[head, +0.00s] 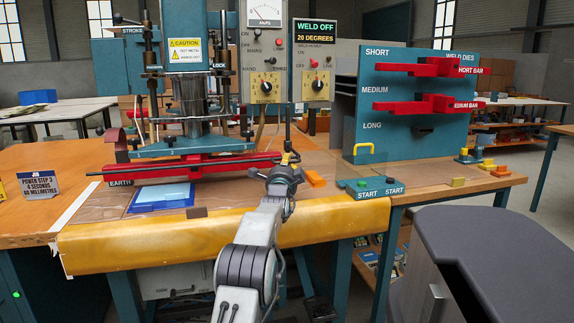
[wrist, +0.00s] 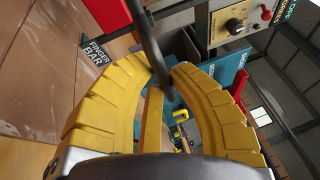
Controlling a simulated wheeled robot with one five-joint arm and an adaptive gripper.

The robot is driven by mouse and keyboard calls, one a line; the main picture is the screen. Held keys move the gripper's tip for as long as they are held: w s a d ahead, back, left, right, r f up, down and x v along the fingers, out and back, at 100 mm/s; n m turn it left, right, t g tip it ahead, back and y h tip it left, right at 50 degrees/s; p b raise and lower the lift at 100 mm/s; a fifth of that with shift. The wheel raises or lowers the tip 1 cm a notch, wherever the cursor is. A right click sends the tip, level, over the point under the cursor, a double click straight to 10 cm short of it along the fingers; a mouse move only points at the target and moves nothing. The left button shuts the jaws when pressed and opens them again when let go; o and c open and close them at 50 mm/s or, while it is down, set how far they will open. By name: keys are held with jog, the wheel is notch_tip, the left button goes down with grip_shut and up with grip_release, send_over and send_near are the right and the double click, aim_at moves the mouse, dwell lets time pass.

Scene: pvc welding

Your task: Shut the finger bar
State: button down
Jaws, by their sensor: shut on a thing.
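The finger bar is a thin dark rod (head: 215,163) along the front of the red lower bar (head: 180,168) under the press. In the head view my gripper (head: 289,158) is at its right end. In the wrist view the dark rod (wrist: 147,35) runs in from the top to the yellow fingertips (wrist: 166,67), which are shut on it. The "FINGER BAR" label (wrist: 95,53) shows left of the rod in the wrist view. The exact contact is partly hidden by the fingers.
A blue tray (head: 162,198) lies on the bench in front of the press. The control panels (head: 312,60) stand behind. A rack (head: 415,100) holds red bars.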

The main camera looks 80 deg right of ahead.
dwell(0.3)
notch_tip(320, 180, down, 5)
jog(key=b, duration=0.3)
jog(key=shift+r+b, duration=0.1)
jog(key=shift+b, duration=0.3)
jog(key=shift+r, duration=0.1)
jog(key=c, duration=1.2)
grip_release()
jog(key=shift+r, duration=0.1)
jog(key=shift+o, duration=0.2)
jog(key=shift+a, duration=0.15)
jog(key=a+f, duration=0.2)
jog(key=a, duration=0.9)
jog(key=shift+a, duration=0.25)
jog(key=shift+o, duration=0.2)
jog(key=shift+w, duration=0.1)
